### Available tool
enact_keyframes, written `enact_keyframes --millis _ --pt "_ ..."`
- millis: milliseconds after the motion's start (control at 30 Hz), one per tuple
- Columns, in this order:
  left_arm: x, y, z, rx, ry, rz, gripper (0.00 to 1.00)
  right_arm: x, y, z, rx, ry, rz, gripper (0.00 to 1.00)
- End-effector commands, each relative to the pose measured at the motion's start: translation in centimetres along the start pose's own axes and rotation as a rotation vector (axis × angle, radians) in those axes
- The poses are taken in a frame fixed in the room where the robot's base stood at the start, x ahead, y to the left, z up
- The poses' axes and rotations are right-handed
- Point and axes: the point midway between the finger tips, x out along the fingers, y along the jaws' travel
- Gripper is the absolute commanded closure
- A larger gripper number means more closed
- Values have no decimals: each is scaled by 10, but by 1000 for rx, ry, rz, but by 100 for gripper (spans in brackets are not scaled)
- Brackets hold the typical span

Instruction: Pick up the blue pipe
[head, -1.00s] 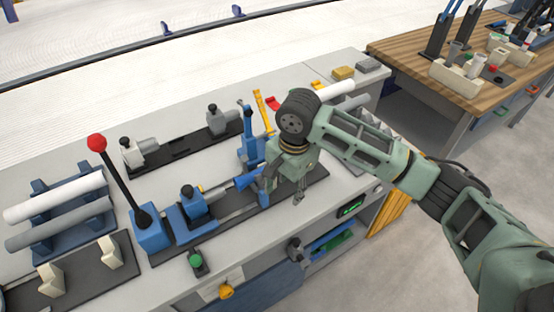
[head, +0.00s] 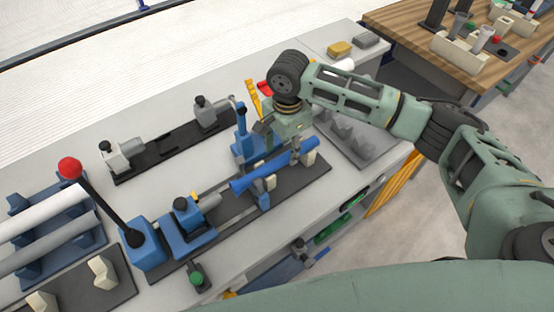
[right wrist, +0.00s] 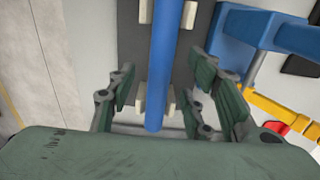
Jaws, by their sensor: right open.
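The blue pipe (head: 262,172) lies along the fixture on the workbench, resting across cream supports. In the right wrist view, the blue pipe (right wrist: 163,55) runs between the spread green fingers of my right gripper (right wrist: 170,95), with a gap on each side. In the head view my right gripper (head: 284,135) is over the far side of the pipe's right half, pointing down; its fingertips are partly hidden. It is open and empty. My left gripper is not in view.
A blue clamp post (head: 242,135) stands close left of my right gripper. A black lever with a red knob (head: 70,168) rises further left, near a rack with a white pipe (head: 40,212) and a grey pipe (head: 45,243). A wooden table (head: 410,30) stands at upper right.

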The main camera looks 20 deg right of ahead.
Motion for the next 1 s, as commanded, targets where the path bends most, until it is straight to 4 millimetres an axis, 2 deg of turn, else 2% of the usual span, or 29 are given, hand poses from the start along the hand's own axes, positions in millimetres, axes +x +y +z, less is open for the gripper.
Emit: enact_keyframes --millis 33,200,400,467,1000 --pt "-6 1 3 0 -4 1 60 6 3 -1 1 1 4 54" --pt "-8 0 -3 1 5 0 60 28 2 0 -1 0 2 54" --pt "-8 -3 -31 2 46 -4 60 32 2 0 -2 0 0 54" --pt "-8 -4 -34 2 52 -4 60 32 2 0 -2 0 0 54" --pt "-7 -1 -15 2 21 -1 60 32 2 1 -2 0 0 99"
